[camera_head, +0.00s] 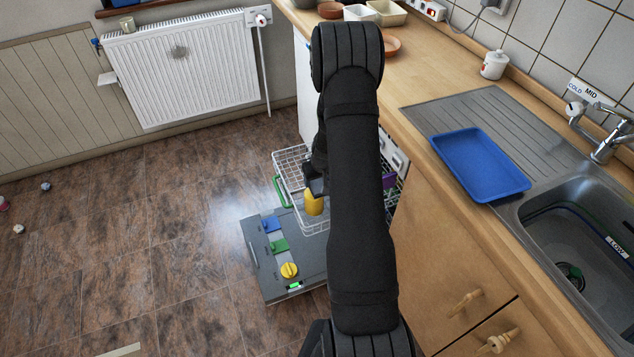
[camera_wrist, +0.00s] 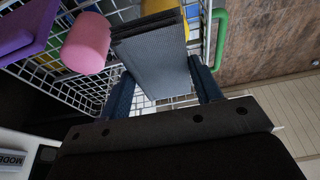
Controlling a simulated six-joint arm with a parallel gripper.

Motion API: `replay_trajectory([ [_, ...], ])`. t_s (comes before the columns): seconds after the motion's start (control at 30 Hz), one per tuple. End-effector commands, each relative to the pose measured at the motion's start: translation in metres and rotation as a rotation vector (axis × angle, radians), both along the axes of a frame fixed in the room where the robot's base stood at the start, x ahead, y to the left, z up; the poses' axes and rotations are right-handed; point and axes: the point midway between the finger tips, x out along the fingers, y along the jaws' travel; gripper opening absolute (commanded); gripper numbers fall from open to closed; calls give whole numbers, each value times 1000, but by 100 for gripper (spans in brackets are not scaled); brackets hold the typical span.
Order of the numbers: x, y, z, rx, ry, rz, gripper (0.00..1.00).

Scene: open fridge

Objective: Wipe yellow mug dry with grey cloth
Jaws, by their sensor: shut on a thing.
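A yellow mug (camera_head: 313,204) is in the white wire rack of the open dishwasher, just below my gripper. In the wrist view, part of a yellow surface (camera_wrist: 160,6) shows at the top, behind a folded grey cloth (camera_wrist: 158,66). My gripper (camera_wrist: 163,88) is shut on the cloth, which hangs between its two dark fingers and extends toward the yellow mug. The cloth hides much of the mug, so I cannot tell whether they touch. In the head view my arm covers part of the rack, and my gripper (camera_head: 317,186) is small and dark there.
The wire rack (camera_head: 290,153) also holds a pink cup (camera_wrist: 86,43) and a purple item (camera_wrist: 25,28). A green handle (camera_wrist: 220,38) is at the rack's edge. The dishwasher door (camera_head: 312,262) lies open below. A blue tray (camera_head: 480,163) rests beside the sink.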

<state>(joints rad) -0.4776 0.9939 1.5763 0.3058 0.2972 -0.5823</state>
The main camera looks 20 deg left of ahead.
Motion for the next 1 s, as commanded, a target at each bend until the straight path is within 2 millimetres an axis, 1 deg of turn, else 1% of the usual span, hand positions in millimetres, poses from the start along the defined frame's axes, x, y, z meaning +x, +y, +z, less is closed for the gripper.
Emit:
replay_trajectory([
  [0.03, 1, 0, 6, 1, -3, 1, 40],
  [0.2, 0, 0, 21, 0, -1, 0, 40],
  [0.43, 0, 0, 39, 0, 0, 0, 40],
  [0.57, 0, 0, 42, 0, 0, 0, 40],
  [1.0, 0, 0, 42, 0, 0, 0, 40],
])
